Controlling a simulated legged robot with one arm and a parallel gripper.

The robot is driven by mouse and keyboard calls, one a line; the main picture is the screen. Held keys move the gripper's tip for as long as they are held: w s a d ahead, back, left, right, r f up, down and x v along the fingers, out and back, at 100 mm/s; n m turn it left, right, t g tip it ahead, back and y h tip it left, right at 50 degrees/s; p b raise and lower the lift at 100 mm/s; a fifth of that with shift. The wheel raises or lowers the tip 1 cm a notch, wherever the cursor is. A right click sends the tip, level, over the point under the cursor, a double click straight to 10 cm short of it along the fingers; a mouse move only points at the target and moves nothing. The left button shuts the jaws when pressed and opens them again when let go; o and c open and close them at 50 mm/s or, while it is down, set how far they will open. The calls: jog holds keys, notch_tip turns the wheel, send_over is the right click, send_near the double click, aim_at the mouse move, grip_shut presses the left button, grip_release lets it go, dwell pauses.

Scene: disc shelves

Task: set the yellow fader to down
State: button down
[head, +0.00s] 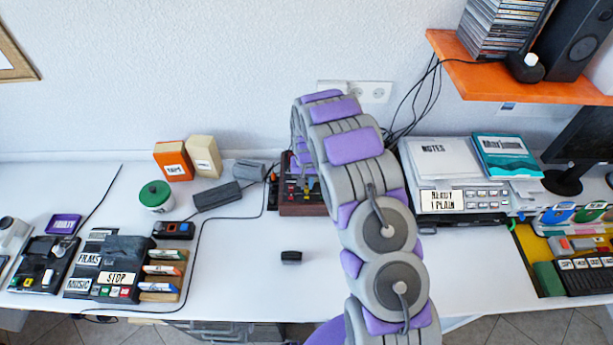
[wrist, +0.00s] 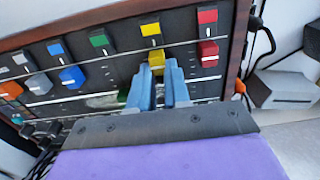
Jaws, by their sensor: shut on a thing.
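The yellow fader (wrist: 156,58) is a small yellow cap on a dark panel in the wrist view, a little below a yellow square label (wrist: 150,30). My gripper (wrist: 158,72) has its two blue fingers shut on the yellow cap, one on each side. The fingers hide the lower part of its track. In the head view the fader box (head: 302,209) with its wooden edge stands at the back of the white desk.
A red fader (wrist: 208,52) sits right of the yellow one. A green fader (wrist: 124,96), partly hidden by a finger, and a blue fader (wrist: 72,78) are to the left. In the head view a small black block (head: 291,257) lies on otherwise clear desk in front.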

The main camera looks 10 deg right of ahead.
jog(key=c, duration=1.1)
grip_release()
notch_tip(320, 180, up, 17)
jog(key=p, duration=0.3)
jog(key=shift+a+r, duration=0.1)
jog(key=shift+r, duration=0.05)
